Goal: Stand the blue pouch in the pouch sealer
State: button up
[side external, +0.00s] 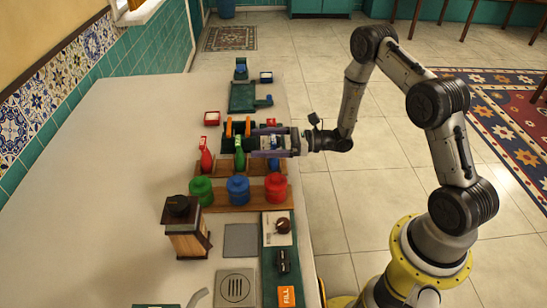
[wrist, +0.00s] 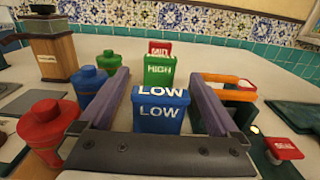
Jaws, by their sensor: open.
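The blue pouch (wrist: 158,113), lettered LOW, stands upright between the two fingers of my gripper (wrist: 160,76) in the wrist view, with gaps at both sides. In the side view the blue pouch (side external: 273,159) is partly hidden by my gripper (side external: 256,143). My gripper is open, pointing left over the pouch row. What looks like the pouch sealer (side external: 238,128), dark with orange parts, sits just behind my gripper. In the wrist view its orange part (wrist: 232,92) lies right of the right finger. A red pad marked SEAL (wrist: 284,148) is at lower right.
A green pouch (side external: 240,156) and a red pouch (side external: 206,153) stand farther left in the row. Green (side external: 201,188), blue (side external: 238,189) and red (side external: 275,187) canisters stand in front. A wooden grinder (side external: 185,230) is nearer the camera. The table's left side is clear.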

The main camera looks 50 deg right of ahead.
grip_shut()
dwell(0.4)
jog(key=shift+r, duration=0.15)
